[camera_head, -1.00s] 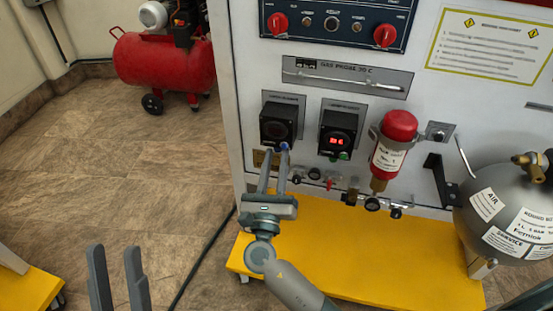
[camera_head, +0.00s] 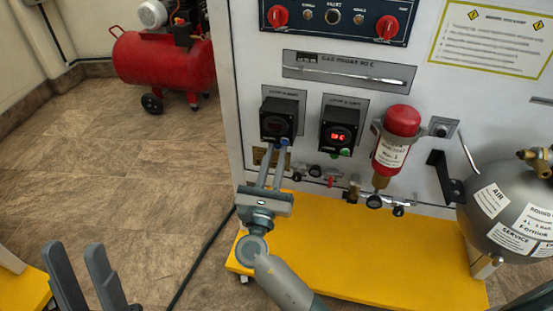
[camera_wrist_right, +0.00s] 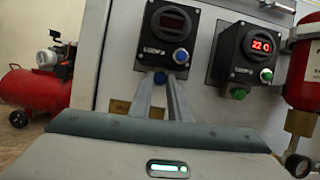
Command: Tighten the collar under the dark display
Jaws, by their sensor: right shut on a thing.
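The dark display (camera_head: 278,119) is an unlit black box on the panel; it also shows in the right wrist view (camera_wrist_right: 172,40). Under it, a small blue collar (camera_wrist_right: 160,77) shows between the fingertips of my right gripper (camera_wrist_right: 159,82). My right gripper (camera_head: 271,155) reaches up from below and is shut on this collar; the fingers hide most of it. A separate blue button (camera_wrist_right: 181,55) is on the box's face. My left gripper (camera_head: 80,268) is open and empty at the bottom left, well away from the panel.
A lit red display (camera_head: 339,128) stands right of the dark one, with a green collar (camera_wrist_right: 237,94) below it. A yellow base (camera_head: 350,255) juts out below.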

